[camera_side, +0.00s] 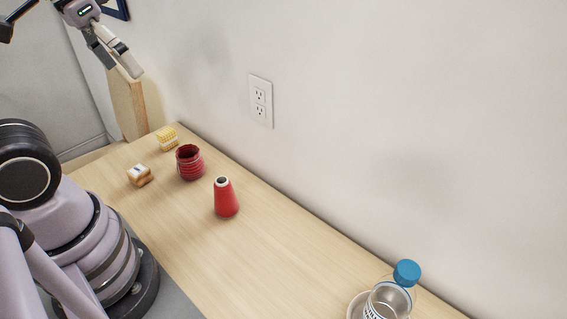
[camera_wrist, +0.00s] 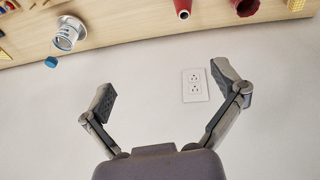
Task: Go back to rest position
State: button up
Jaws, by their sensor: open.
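My gripper (camera_side: 121,60) is raised at the upper left of the side view, well above the wooden top and near the wall. In the wrist view my gripper (camera_wrist: 160,98) has its two fingers spread wide apart, with nothing between them but the white wall behind. It is open and empty. No object touches it.
An outlet (camera_side: 261,101) is on the wall.

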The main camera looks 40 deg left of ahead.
jog(key=s+a+t, duration=0.1)
jog(key=a+r+t+y, duration=0.1)
jog(key=shift+s+a+r, duration=0.1)
jog(key=shift+s+a, duration=0.25)
jog(key=shift+a, duration=0.05)
